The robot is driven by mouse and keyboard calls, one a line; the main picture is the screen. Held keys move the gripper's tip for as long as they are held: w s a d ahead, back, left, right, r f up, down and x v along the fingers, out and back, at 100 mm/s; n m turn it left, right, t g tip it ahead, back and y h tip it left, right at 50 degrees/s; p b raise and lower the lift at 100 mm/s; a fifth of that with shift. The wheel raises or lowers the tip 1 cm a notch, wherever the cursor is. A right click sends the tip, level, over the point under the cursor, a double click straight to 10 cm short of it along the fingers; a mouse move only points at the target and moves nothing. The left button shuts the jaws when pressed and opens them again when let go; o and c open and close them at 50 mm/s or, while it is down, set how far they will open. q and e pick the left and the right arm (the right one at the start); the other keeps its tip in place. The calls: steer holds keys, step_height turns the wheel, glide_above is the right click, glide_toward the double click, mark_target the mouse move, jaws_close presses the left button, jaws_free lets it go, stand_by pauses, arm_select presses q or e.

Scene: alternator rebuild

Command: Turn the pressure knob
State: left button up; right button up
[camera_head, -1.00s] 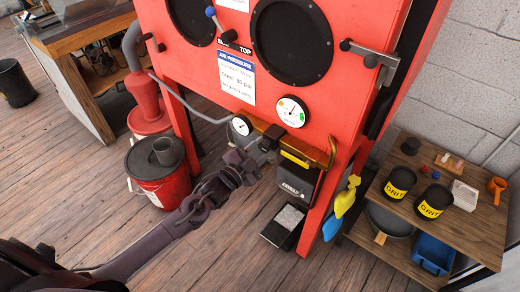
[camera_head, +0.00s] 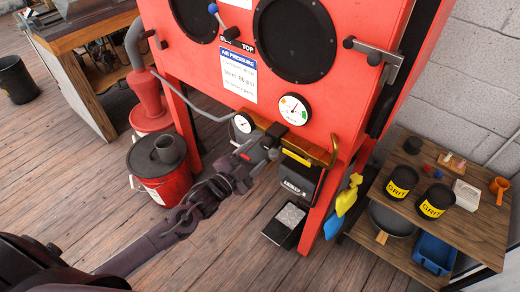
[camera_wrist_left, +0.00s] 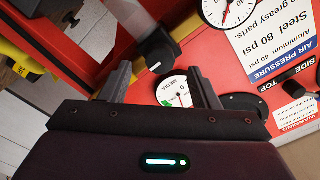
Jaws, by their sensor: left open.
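The red blast cabinet (camera_head: 345,70) carries a black pressure knob (camera_head: 277,130) below its front panel, by a brass-coloured pipe. In the left wrist view the knob (camera_wrist_left: 157,52) is a black cylinder with a pale mark, beyond my fingertips and roughly in line with the gap between them. My left gripper (camera_head: 257,150) is open and empty just below and left of the knob in the head view; it also shows in the wrist view (camera_wrist_left: 160,80). I see no contact with the knob. A round pressure gauge (camera_head: 294,109) sits above it. My right gripper is not in view.
A small gauge (camera_head: 243,124) is close left of the knob; a black box (camera_head: 298,178) hangs below right. A red bucket (camera_head: 165,180) stands on the floor at left. A wooden shelf (camera_head: 465,235) with grit tins stands at right.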

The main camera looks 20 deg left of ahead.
arm_select(q)
steer(key=shift+v, duration=1.7)
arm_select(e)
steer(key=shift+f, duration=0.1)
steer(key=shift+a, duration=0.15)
arm_select(q)
steer(key=s+a+f+n+g+y, duration=0.2)
steer(key=s+f+g, duration=0.15)
steer(key=f, duration=0.65)
steer(key=s+a+f+n+g+y+p, duration=0.1)
steer(key=s+a+f+n+g+y, duration=0.3)
steer(key=f, duration=0.6)
steer(key=s+a+f+n, duration=0.1)
steer(key=s+f, duration=0.5)
steer(key=f, duration=0.4)
steer(key=s+d+f+n+g, duration=0.1)
steer(key=s+f+g, duration=0.1)
steer(key=s+f, duration=0.3)
steer(key=s+d+f+n+g, duration=0.1)
steer(key=s+f, duration=0.4)
steer(key=s, duration=0.8)
steer(key=s+d+f+n+g+p, duration=0.1)
steer(key=s+f+g, duration=0.4)
steer(key=s, duration=0.5)
steer(key=shift+d+n, duration=0.3)
steer(key=shift+d, duration=0.6)
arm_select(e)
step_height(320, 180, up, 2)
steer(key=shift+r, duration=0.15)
